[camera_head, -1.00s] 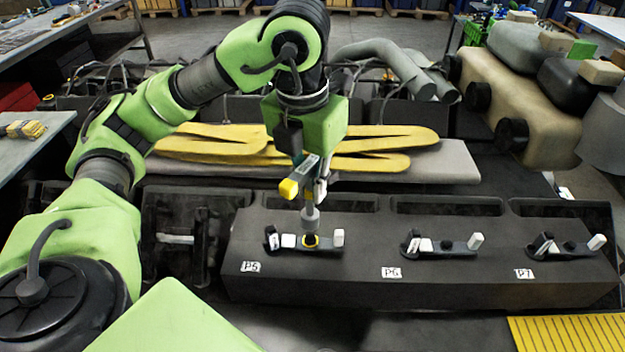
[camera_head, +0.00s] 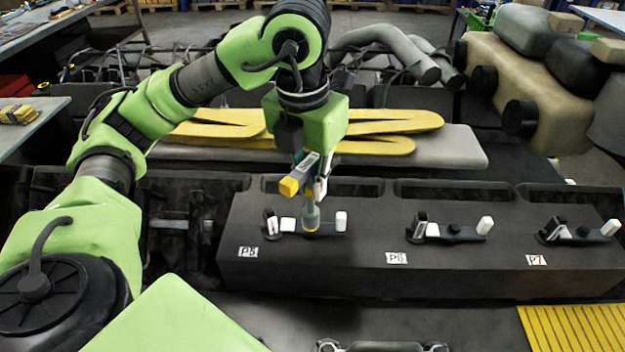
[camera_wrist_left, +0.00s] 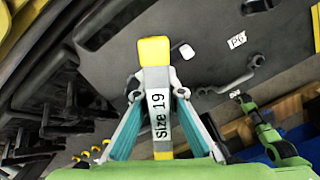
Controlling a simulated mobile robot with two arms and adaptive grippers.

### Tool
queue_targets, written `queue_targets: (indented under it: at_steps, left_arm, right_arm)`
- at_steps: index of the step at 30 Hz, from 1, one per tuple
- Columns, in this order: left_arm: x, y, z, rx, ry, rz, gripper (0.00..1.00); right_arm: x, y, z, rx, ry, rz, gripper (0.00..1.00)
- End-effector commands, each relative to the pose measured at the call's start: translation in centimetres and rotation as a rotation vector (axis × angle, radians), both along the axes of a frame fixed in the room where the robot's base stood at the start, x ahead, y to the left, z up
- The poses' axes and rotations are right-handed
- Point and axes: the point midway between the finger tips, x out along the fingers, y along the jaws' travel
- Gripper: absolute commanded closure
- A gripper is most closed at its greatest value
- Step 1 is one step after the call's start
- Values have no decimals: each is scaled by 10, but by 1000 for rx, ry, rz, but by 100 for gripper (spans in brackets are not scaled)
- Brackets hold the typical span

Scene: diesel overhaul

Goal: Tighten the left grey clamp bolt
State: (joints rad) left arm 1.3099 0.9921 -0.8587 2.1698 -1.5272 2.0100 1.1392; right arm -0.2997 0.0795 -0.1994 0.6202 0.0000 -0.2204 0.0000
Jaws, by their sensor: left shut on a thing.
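My left gripper (camera_head: 312,190) is shut on a driver tool (camera_head: 289,187) with a yellow end and a label reading "Size 19", readable in the left wrist view (camera_wrist_left: 160,115). The tool points down, and its socket (camera_head: 311,218) sits over the left clamp (camera_head: 330,230) by the P5 label, hiding the grey clamp bolt. Whether the socket is fully seated cannot be told. A green arm part with a dark end (camera_wrist_left: 240,97) shows at the right of the left wrist view, possibly my right gripper; its jaws are unclear.
Similar clamps stand at P6 (camera_head: 448,231) and P7 (camera_head: 580,231) on the same dark block (camera_head: 330,268). Yellow padded strips (camera_head: 400,122) lie behind it. A dark handle-like part (camera_head: 380,347) lies in front, near a yellow grooved panel (camera_head: 575,330).

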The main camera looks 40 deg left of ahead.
Motion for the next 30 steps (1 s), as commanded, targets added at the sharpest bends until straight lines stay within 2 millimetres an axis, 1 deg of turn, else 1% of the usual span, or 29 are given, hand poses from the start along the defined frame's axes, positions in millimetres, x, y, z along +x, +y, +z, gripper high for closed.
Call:
queue_targets:
  at_steps: [1, 2, 5, 8, 12, 18, 30]
  left_arm:
    - [0, 0, -6, 0, -1, 0, 100]
    - [0, 0, -7, 0, -2, 0, 100]
    - [0, 0, -5, -1, -2, -10, 100]
    - [0, 0, -7, -2, -2, -88, 100]
    - [-1, 0, -7, -1, -3, -285, 100]
    - [-2, 0, -7, 0, -1, -568, 100]
    - [-5, 0, -5, 1, 2, -1137, 100]
  right_arm:
    - [0, -1, -6, -1, 0, 1, 71]
    - [0, -1, -7, -1, 1, 1, 71]
    - [0, -1, -5, -2, 1, 1, 71]
    - [0, -2, -12, -2, 1, 1, 71]
    - [0, -2, -21, -2, 1, 2, 71]
    - [0, -2, -29, -2, 1, 2, 71]
    - [0, -1, -33, -1, 1, 2, 71]
